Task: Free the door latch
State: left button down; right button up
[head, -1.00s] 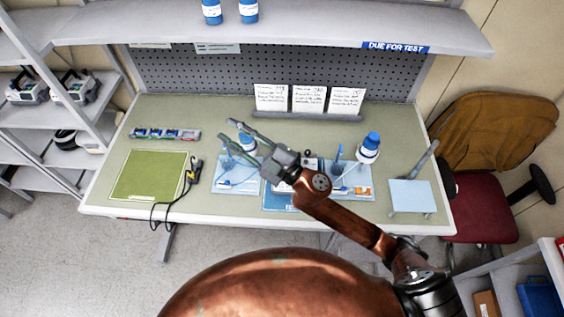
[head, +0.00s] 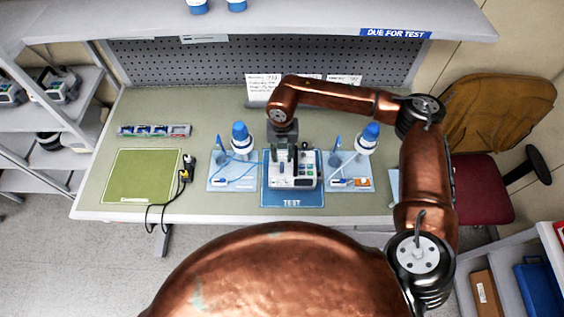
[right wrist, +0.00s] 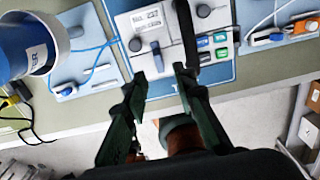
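The infusion pump (head: 304,172) lies on the blue TEST mat (head: 290,201) at the middle of the bench. In the right wrist view its pale face (right wrist: 125,8) shows a label, dark round knobs, a dark upright bar (right wrist: 186,30) and green and blue keys. A small knobbed lever (right wrist: 156,52) sits near its lower edge; I cannot tell whether this is the door latch. My right gripper (head: 283,172) points down over the pump's left part. Its fingers (right wrist: 160,77) are apart, with nothing between them, near the lever. Contact cannot be told. My left gripper is out of view.
Blue-capped bottles (head: 242,140) (head: 367,138) and trays with tubing (head: 231,172) (head: 349,172) flank the pump. A plug with black cable (head: 185,174) lies beside a green mat (head: 141,176). Cards (head: 262,87) stand behind. The bench's left front is largely clear.

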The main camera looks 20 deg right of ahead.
aim_at(282, 167)
jog(key=shift+a+f+p, duration=0.1)
jog(key=shift+f+p, duration=0.4)
jog(key=shift+f, duration=2.7)
jog(key=shift+c, duration=0.5)
grip_shut()
